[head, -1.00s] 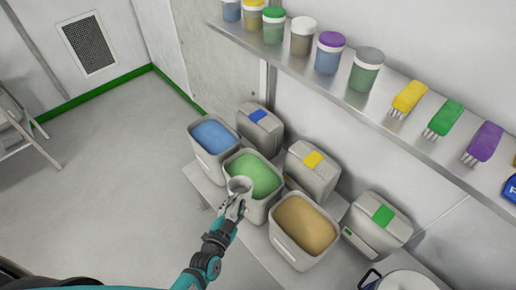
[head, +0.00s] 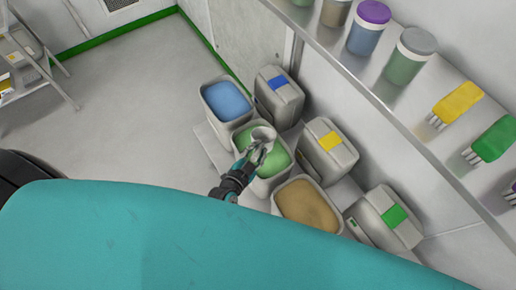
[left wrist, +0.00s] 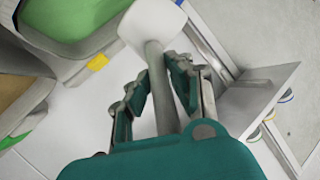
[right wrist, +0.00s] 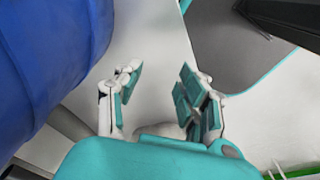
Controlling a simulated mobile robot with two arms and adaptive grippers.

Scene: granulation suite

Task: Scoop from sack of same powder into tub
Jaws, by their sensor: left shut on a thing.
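My left gripper (head: 259,151) is shut on the handle of a pale grey scoop (head: 263,134). In the left wrist view the handle (left wrist: 160,90) runs between the fingers, with the green powder (left wrist: 70,18) at upper left. Open bins of blue powder (head: 227,100) and tan powder (head: 307,203) stand either side. My right gripper (right wrist: 160,95) is open and empty. No destination tub is clearly identifiable.
Grey containers labelled blue (head: 280,83), yellow (head: 330,141) and green (head: 395,216) stand behind the bins. A wall shelf (head: 370,95) above holds lidded jars and brushes. A stepladder (head: 30,70) stands at far left. The floor left of the bins is clear.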

